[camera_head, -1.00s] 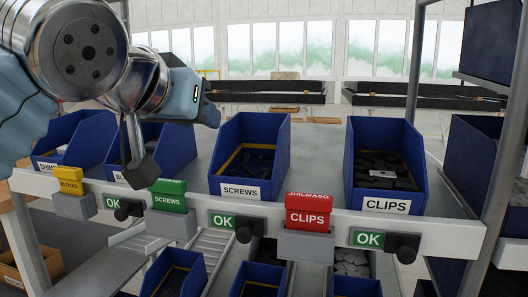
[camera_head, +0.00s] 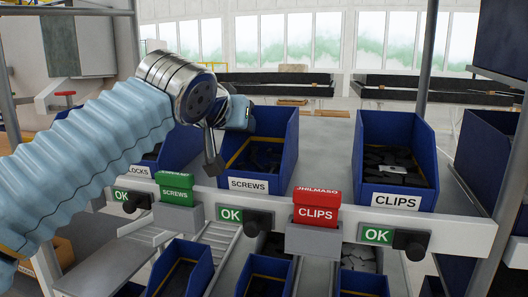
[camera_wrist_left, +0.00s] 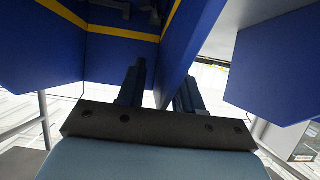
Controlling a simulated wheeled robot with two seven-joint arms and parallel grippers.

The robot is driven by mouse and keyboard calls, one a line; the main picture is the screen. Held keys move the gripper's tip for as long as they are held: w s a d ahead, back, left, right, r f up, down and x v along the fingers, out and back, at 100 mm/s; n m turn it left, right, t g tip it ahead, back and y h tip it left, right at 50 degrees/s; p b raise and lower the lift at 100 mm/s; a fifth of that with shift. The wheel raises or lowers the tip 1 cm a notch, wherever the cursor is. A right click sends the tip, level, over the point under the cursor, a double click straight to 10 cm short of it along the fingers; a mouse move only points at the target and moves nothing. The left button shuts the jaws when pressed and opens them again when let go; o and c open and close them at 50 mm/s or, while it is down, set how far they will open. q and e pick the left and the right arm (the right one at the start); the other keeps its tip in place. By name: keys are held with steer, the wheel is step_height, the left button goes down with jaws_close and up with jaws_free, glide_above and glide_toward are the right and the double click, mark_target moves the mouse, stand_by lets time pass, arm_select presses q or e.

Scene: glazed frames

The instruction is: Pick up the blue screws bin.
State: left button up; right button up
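The blue screws bin (camera_head: 284,160) stands on the shelf, with a white SCREWS label on its front. My left arm comes in from the left, and my left gripper (camera_head: 212,160) is at the bin's left front side. In the left wrist view, the two dark fingers of my left gripper (camera_wrist_left: 160,95) are apart. A blue bin wall (camera_wrist_left: 185,50) runs down between them; whether the fingers touch it cannot be told. The bin's left side is partly hidden by my wrist. My right gripper is not in view.
The blue clips bin (camera_head: 388,128) stands to the right, with bare shelf between. A blocks bin (camera_head: 172,150) is left, partly behind my arm. A green SCREWS box (camera_head: 175,188), a red CLIPS box (camera_head: 316,208) and OK panels line the front rail. Smaller blue bins (camera_head: 180,268) sit below.

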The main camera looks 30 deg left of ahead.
arm_select(q)
jaws_close()
stand_by(1.4)
